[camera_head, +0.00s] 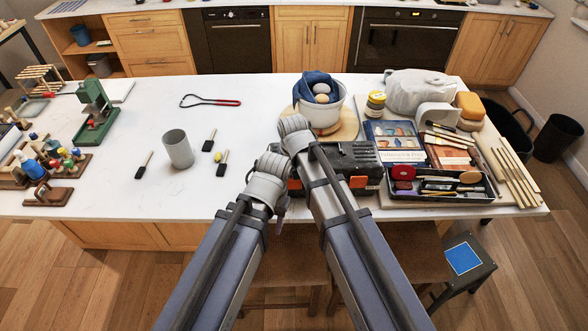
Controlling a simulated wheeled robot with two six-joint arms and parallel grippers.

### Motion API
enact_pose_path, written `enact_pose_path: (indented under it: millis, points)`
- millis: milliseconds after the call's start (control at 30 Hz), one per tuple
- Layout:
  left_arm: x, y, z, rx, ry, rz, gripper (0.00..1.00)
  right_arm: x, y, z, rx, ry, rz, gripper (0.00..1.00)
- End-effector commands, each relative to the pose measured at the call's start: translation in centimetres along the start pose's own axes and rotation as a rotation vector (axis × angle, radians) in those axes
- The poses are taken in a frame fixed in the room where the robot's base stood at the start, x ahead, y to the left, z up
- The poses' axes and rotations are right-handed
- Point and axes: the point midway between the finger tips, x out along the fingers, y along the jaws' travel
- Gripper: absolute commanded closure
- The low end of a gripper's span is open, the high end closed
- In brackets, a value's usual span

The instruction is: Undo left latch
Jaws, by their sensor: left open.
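A black toolbox (368,160) with a ribbed lid end lies on the white counter, partly hidden behind my arms. Its left orange latch (295,184) shows in the gap between my two arms. Its right orange latch (358,182) shows to the right of my right arm. My left gripper (282,206) is open at the toolbox's front left corner, just left of and below the left latch, mostly hidden by my left wrist. I cannot tell whether it touches the latch. My right wrist reaches over the toolbox, and its jaws are hidden.
Behind the toolbox a white bowl (320,113) with a blue cloth stands on a round wooden board. To the right are books (394,135) and a black tool tray (436,198).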

Motion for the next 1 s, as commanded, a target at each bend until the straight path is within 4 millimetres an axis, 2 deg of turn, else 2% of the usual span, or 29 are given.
enact_pose_path:
  millis: [133, 567, 1000]
  points:
    - [0.9, 0.1, -0.1, 0.002, 0.000, 0.000, 0.50, 0.9, -0.2, 0.3, 0.000, 0.000, 0.000, 1.00]
    - [0.9, 0.1, -0.1, 0.002, 0.000, 0.000, 0.50, 0.4, -0.3, 2.1, 0.000, 0.000, 0.000, 1.00]
    - [1.8, 0.2, -0.1, 0.004, 0.000, -0.001, 0.50, 0.9, 0.5, 3.6, 0.001, 0.000, 0.000, 1.00]
